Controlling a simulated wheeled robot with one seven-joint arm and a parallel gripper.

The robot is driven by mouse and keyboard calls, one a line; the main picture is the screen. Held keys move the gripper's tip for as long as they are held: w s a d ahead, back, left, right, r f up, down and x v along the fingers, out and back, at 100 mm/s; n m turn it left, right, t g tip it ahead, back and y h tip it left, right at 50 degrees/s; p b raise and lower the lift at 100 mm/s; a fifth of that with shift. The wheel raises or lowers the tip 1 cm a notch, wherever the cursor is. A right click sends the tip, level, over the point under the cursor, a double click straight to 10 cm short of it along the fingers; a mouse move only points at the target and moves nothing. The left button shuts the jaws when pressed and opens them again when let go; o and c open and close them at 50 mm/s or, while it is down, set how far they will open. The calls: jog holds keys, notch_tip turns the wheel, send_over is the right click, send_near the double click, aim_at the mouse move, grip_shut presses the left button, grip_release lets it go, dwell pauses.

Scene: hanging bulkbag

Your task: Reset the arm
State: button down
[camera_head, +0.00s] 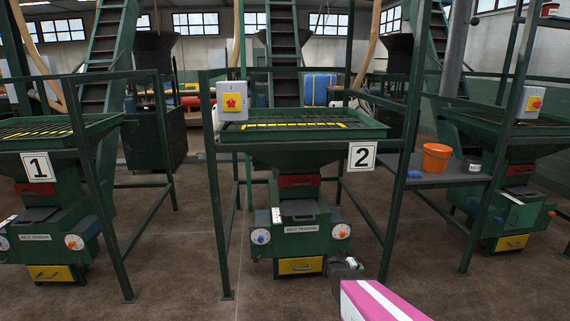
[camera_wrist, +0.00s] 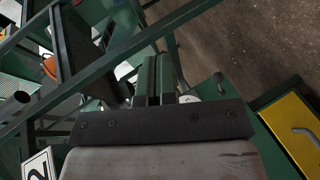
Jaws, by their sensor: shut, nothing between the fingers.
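My gripper (camera_head: 347,266) shows in the head view at the lower middle, at the end of my pink and white arm. It is small and dark there, in front of the lower right of the station marked 2 (camera_head: 362,155). In the wrist view my gripper (camera_wrist: 156,62) has its two fingers side by side and shut, with nothing between them. I cannot tell how far it is from the machine behind it.
A yellow drawer (camera_head: 300,265) is low on station 2, left of my gripper; a yellow drawer (camera_wrist: 290,125) also shows in the wrist view. Green frame posts (camera_head: 400,190) stand close by. An orange bucket (camera_head: 436,158) sits on a side shelf (camera_head: 425,181). Floor (camera_head: 180,270) between stations is clear.

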jog(key=s+a+r+m+g+y, duration=0.1)
jog(key=s+a+r+g+y, duration=0.2)
jog(key=s, duration=0.9)
jog(key=s+a+r+m+g+y, duration=0.1)
jog(key=s+a+r+g+y, duration=0.1)
jog(key=s+a+r+y, duration=0.7)
jog(key=s+a+r, duration=0.4)
jog(key=a+r, duration=0.1)
jog(key=r, duration=0.2)
jog(key=shift+a+r+g, duration=0.2)
jog(key=shift+r+g, duration=0.1)
jog(key=shift+g, duration=0.1)
dwell(0.9)
